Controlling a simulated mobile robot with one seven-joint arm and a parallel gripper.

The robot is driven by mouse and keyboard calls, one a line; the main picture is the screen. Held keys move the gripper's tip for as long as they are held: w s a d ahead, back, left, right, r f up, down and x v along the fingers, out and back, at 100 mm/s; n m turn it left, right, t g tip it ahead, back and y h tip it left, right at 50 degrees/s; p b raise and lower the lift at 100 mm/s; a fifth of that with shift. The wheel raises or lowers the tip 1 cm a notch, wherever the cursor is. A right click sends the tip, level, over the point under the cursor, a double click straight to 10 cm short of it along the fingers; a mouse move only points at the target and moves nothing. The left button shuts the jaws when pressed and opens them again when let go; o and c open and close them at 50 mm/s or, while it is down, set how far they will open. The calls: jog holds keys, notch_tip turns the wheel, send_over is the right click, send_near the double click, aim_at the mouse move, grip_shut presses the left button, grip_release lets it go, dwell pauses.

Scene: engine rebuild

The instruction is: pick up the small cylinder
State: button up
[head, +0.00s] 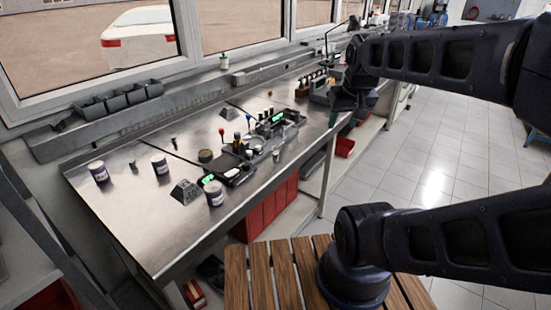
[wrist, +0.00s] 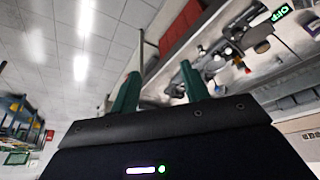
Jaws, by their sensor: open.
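Several small upright pieces stand on the metal workbench (head: 130,219) in the head view, and I cannot tell for certain which is the small cylinder. A small grey cylinder (head: 276,156) stands near the bench's front edge, right of the black device trays. Two small dark pieces, one at the left (head: 132,164) and one farther back (head: 173,142), stand among larger white-and-purple cans. My gripper (wrist: 158,88) is open, with its green fingers apart and nothing seen between them. In the head view it hangs beside the bench's front edge, to the right of these pieces.
White-and-purple cans (head: 215,194) and a dark tapered block (head: 186,192) stand on the bench. Black trays with green displays (head: 232,172) fill its middle. Red drawers (head: 267,212) sit below. A slatted wooden surface (head: 261,272) is in front. Tiled floor lies open at right.

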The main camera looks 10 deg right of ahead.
jog(key=w+d+f+n+t+h, duration=0.1)
jog(key=w+d+f+n+t, duration=0.15)
jog(key=w, duration=0.85)
jog(key=w+d+f+n+t+h, duration=0.15)
jog(key=w+d+f, duration=0.25)
jog(key=w, duration=0.7)
jog(key=w+a+f+n+t+y, duration=0.25)
jog(key=w+f+n+y, duration=0.25)
jog(key=w+f, duration=0.3)
jog(key=n+g+y, duration=0.4)
jog(key=y, duration=1)
send_near(276, 153)
jog(key=shift+n+g, duration=0.25)
jog(key=shift+n, duration=0.05)
jog(key=x, duration=0.5)
jog(key=shift+s+a, duration=0.1)
jog(key=shift+s, duration=0.1)
jog(key=shift+h, duration=0.25)
jog(key=shift+w+x, duration=0.15)
jog(key=shift+x, duration=1.1)
jog(key=shift+w+x, duration=0.15)
jog(key=shift+x, duration=1.15)
